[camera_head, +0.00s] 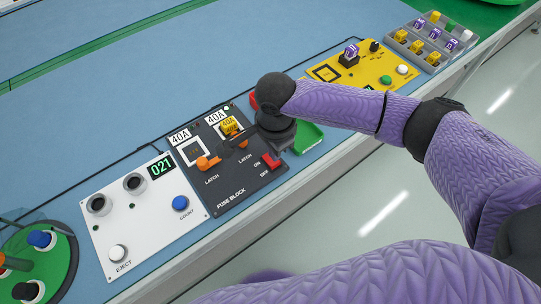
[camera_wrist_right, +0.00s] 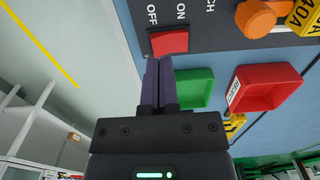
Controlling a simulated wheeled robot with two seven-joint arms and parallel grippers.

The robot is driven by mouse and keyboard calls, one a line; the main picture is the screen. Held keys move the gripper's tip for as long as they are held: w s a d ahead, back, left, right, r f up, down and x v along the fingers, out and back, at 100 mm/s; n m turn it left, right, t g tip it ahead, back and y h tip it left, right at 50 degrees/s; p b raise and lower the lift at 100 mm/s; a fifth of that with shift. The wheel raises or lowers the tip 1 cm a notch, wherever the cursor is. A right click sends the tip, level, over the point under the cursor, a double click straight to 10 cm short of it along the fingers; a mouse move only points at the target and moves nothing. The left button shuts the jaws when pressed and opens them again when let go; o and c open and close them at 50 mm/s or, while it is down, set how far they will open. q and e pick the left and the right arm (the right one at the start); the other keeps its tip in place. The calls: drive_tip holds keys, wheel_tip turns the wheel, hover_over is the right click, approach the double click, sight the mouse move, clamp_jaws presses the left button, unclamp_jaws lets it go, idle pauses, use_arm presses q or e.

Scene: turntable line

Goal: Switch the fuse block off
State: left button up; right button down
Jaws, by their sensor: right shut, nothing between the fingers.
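The fuse block (camera_head: 232,183) is a dark panel on the blue bench. Its red switch (camera_head: 271,162) sits at the right edge by the ON and OFF labels; it also shows in the wrist view (camera_wrist_right: 169,41). I cannot tell which way the switch is tipped. A yellow fuse (camera_head: 229,126) sits in the right slot; the left slot (camera_head: 193,151) looks empty. An orange latch (camera_head: 207,162) is by the left slot. A small light (camera_head: 226,107) looks green. My right gripper (camera_wrist_right: 160,62) is shut and empty, tips close beside the switch; contact is unclear. My left gripper is out of view.
A green tray (camera_wrist_right: 195,88) and a red tray (camera_wrist_right: 265,87) lie beside the block. A white panel (camera_head: 145,220) stands to the left, a yellow panel (camera_head: 366,70) to the right. The bench's front edge is close.

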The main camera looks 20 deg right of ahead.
drive_tip(key=shift+f, duration=0.2)
drive_tip(key=shift+f, duration=0.1)
drive_tip(key=shift+f, duration=0.2)
drive_tip(key=shift+f, duration=0.15)
drive_tip(key=shift+f+b, duration=0.25)
drive_tip(key=shift+b, duration=0.05)
